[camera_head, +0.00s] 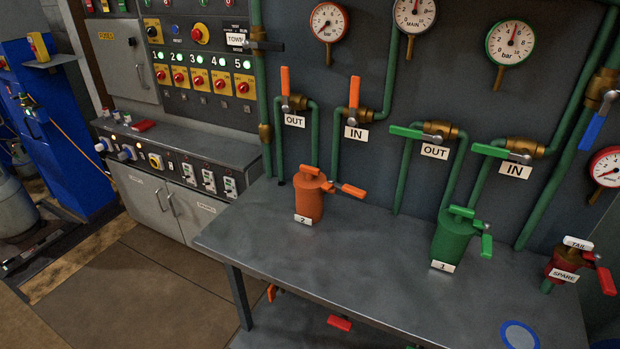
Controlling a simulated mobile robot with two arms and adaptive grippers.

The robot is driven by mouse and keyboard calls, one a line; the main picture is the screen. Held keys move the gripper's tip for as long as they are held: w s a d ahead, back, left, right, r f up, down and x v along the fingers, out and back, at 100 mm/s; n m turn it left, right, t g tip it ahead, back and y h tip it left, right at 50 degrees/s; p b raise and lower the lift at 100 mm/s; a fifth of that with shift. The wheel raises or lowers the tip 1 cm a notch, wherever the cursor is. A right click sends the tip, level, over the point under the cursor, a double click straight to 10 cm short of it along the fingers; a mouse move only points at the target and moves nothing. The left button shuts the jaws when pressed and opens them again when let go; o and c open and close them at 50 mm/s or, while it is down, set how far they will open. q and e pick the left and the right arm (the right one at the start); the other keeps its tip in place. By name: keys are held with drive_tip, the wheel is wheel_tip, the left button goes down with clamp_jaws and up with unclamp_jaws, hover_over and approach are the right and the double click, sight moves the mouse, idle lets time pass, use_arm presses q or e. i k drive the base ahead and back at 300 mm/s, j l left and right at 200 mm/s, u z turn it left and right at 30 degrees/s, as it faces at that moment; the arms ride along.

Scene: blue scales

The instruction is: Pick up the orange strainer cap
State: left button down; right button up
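The orange strainer (309,203), with a "2" label at its base, stands upright on the grey bench near its back left. Its orange cap (311,171) sits on top, with a crossbar-like piece. An orange handle (350,190) sticks out to the right of the strainer. Neither of my grippers is in view.
A green strainer (453,236) labelled "1" and a red "SPARE" one (562,264) stand to the right on the bench (360,270). Green pipes and valves with orange and green levers run behind. The bench front is mostly clear. A red item (339,323) lies below.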

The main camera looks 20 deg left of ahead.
sight(310, 177)
drive_tip(key=i+j, duration=0.1)
drive_tip(key=j, duration=0.55)
drive_tip(key=i+j, duration=0.1)
drive_tip(key=j, duration=0.55)
drive_tip(key=j+z, duration=0.1)
drive_tip(key=j, duration=0.55)
drive_tip(key=i, duration=0.05)
